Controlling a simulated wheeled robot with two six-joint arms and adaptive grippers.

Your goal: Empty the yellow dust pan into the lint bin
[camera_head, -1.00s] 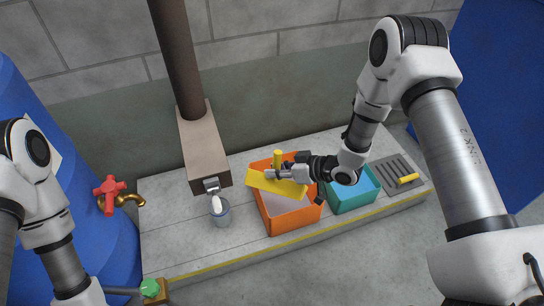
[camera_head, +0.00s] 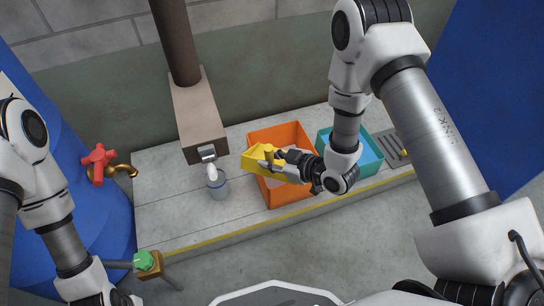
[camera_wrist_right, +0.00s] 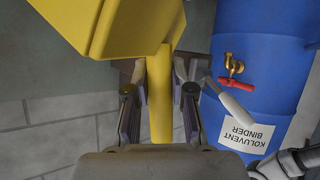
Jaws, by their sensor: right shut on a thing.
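The yellow dust pan (camera_head: 257,158) is in the head view, above the left part of the orange bin (camera_head: 296,133). My right gripper (camera_head: 277,161) is shut on its handle. In the right wrist view the handle (camera_wrist_right: 161,100) runs between the two fingers (camera_wrist_right: 160,97), and the pan's body (camera_wrist_right: 105,25) fills the upper left. The pan is tilted; I cannot tell whether anything is in it. The orange bin has a paler floor, partly hidden by pan and gripper. I see no label naming the lint bin.
A teal bin (camera_head: 367,166) with a blue inside stands right of the orange one, beside a grooved grate (camera_head: 392,145). A blue barrel (camera_wrist_right: 255,75) with a red-handled tap stands farther left.

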